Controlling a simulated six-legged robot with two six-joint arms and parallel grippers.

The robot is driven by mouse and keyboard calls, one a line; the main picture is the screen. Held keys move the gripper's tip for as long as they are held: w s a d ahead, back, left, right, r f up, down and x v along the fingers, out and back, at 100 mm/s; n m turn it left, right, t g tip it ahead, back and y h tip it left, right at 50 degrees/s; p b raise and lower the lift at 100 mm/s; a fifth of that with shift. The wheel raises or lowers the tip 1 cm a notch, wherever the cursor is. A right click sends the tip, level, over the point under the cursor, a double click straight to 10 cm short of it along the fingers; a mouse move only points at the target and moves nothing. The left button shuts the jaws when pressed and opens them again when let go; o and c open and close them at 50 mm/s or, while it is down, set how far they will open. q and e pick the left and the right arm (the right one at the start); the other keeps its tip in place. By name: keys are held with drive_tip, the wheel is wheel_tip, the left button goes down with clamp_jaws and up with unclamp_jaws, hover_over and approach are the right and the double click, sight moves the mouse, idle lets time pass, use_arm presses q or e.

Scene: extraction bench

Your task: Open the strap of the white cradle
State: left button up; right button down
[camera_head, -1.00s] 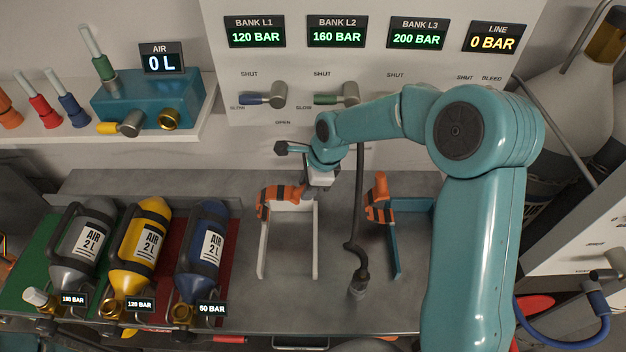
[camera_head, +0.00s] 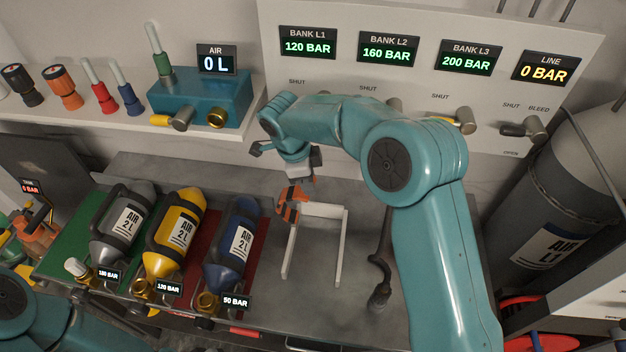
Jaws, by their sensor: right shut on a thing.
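The white cradle (camera_head: 341,252) stands empty on the grey bench, right of the blue cylinder. Its orange and black strap (camera_head: 289,207) stands up at the cradle's back left corner. My right arm reaches over from the right, and its gripper (camera_head: 304,178) is directly above the strap, at its upper end. The jaws are shut on the strap; the fingertips are small and partly hidden. My left gripper is out of view; only part of my left arm shows at the lower left.
Grey, yellow and blue cylinders (camera_head: 236,240) lie left of the cradle. A dark hose (camera_head: 380,275) stands to the right, beside my right arm. The valve panel (camera_head: 400,85) and a shelf with a teal block (camera_head: 203,97) are behind. Bare bench lies in front of the cradle.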

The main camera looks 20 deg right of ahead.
drive_tip(key=shift+s+f, duration=0.15)
drive_tip(key=shift+f, duration=0.1)
drive_tip(key=c, duration=0.9)
unclamp_jaws()
drive_tip(key=shift+r, duration=0.1)
